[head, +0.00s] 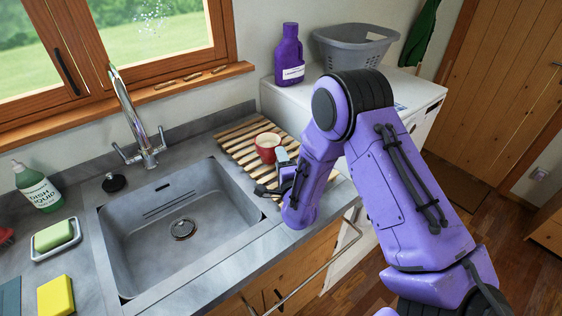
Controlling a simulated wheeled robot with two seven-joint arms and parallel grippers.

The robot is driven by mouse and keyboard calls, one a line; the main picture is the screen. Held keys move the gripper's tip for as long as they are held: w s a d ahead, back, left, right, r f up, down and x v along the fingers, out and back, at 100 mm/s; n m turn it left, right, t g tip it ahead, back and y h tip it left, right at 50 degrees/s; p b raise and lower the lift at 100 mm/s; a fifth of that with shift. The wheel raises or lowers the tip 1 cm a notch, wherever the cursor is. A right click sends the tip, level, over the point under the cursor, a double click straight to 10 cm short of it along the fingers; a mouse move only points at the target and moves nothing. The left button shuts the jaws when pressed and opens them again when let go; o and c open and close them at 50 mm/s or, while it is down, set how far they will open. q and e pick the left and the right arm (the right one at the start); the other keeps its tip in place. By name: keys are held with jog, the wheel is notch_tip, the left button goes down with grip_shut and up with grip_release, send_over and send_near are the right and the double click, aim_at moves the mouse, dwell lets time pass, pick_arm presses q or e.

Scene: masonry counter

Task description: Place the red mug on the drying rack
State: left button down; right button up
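The red mug (267,149) stands upright on the slatted wooden drying rack (239,137), to the right of the sink. Its pale inside shows from above. My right gripper (271,173) is just in front of the mug, low over the rack's near part. Its fingers look spread apart, with nothing visible between them. The mug is not between the fingers. My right arm hides the right part of the rack. My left gripper is not in view.
The empty sink (137,255) with a tall tap (134,118) lies left of the rack. Dish liquid (38,187), a green sponge on a dish (53,236) and a yellow sponge (56,296) stand at left. A purple bottle (289,55) and grey basket (354,47) stand behind.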

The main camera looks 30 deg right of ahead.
jog(key=shift+o, duration=0.5)
jog(key=shift+w, duration=0.2)
jog(key=shift+s+r, duration=0.1)
jog(key=shift+r, duration=0.1)
jog(key=b+v, duration=0.3)
jog(key=v, duration=0.8)
jog(key=shift+s+a+b, duration=0.15)
jog(key=shift+s+b, duration=0.05)
jog(key=shift+b, duration=0.1)
jog(key=shift+s, duration=0.3)
dwell(1.2)
